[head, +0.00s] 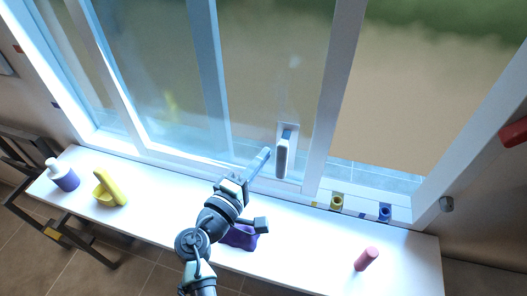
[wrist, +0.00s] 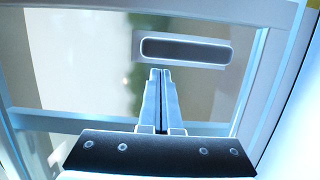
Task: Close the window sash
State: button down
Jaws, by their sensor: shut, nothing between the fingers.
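The window sash (head: 335,100) is a white-framed glass pane standing left of an open gap on the right side of the window. Its handle (head: 283,155) is an upright white and grey piece near the sash's lower right. In the wrist view the handle (wrist: 185,50) is a dark rounded slot in a light surround, just beyond the fingertips. My gripper (head: 266,152) is shut and empty, just left of the handle. In the wrist view its two fingers (wrist: 160,72) are together, by the slot's lower edge. I cannot tell whether they touch it.
The white sill (head: 310,243) holds a white and purple bottle (head: 65,178), a yellow object (head: 108,190), a purple object (head: 240,237) behind my arm and a pink cylinder (head: 366,259). Small yellow (head: 336,202) and blue (head: 385,212) pieces sit by the lower track. A dark chair (head: 55,225) stands left.

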jog(key=shift+d, duration=0.2)
jog(key=shift+s+d, duration=0.1)
